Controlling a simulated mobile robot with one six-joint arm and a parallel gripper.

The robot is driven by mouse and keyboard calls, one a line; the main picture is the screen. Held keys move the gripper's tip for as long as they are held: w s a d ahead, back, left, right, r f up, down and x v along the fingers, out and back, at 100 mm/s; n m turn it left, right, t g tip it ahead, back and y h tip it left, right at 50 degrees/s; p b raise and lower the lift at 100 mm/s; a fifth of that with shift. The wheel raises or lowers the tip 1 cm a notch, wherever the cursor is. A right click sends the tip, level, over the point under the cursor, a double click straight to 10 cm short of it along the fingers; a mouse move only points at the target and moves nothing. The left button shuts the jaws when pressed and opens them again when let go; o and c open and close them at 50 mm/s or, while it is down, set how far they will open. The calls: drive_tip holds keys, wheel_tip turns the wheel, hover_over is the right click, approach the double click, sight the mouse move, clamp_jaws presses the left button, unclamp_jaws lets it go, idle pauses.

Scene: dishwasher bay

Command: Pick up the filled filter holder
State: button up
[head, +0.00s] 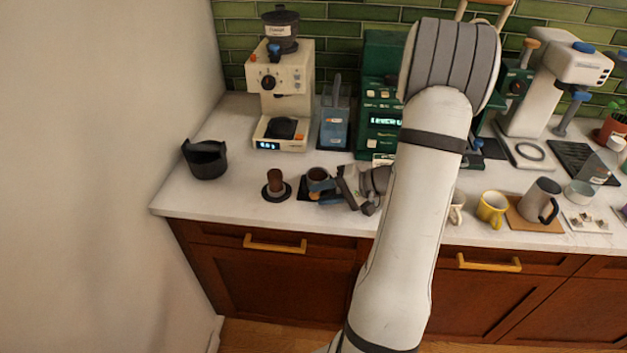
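The filled filter holder (318,183) sits on a dark mat (303,193) near the counter's front edge. Its round basket shows brown on top, and a blue part is at its front right. My gripper (343,188) is low over the counter, reaching in from the right with its fingers right beside the holder. At this size I cannot tell whether the fingers touch or enclose any part of it. The handle is mostly hidden by the gripper.
A tamper (276,183) stands on a round dark base just left. A black knock bin (205,159) is at far left. Behind are a cream grinder (282,85), a blue container (334,128) and a green espresso machine (383,70). A yellow mug (492,208) stands right.

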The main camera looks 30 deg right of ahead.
drive_tip(key=shift+x, duration=1.45)
drive_tip(key=shift+c, duration=0.3)
clamp_jaws()
drive_tip(key=shift+r, duration=0.15)
